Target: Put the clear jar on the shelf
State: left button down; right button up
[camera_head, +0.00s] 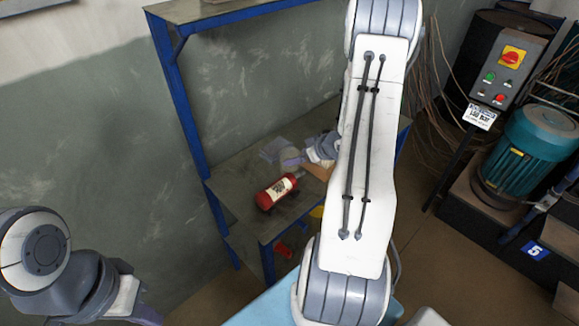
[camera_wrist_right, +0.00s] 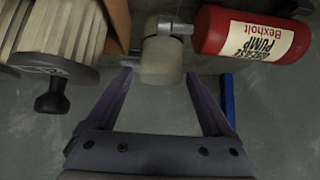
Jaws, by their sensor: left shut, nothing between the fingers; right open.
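The clear jar (camera_wrist_right: 162,62) looks pale and cloudy, with a metal clasp, in the right wrist view. It is between the spread purple fingertips of my right gripper (camera_wrist_right: 158,76), with a gap on the sides. In the head view the jar (camera_head: 291,158) is small and partly hidden by my right gripper (camera_head: 280,150). The blue-framed shelf (camera_head: 236,190) has a grey board below the jar; I cannot tell whether the jar touches it. My left gripper (camera_head: 143,315) is shut, empty and cut off at the bottom left, far from the jar.
A red grease pump bottle (camera_head: 277,191) lies on the shelf board, close beside the jar; it also shows in the right wrist view (camera_wrist_right: 255,33). A teal motor (camera_head: 530,145) stands far right.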

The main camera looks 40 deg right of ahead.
jog(key=x, duration=0.9)
jog(key=shift+s, duration=0.1)
jog(key=c, duration=1.2)
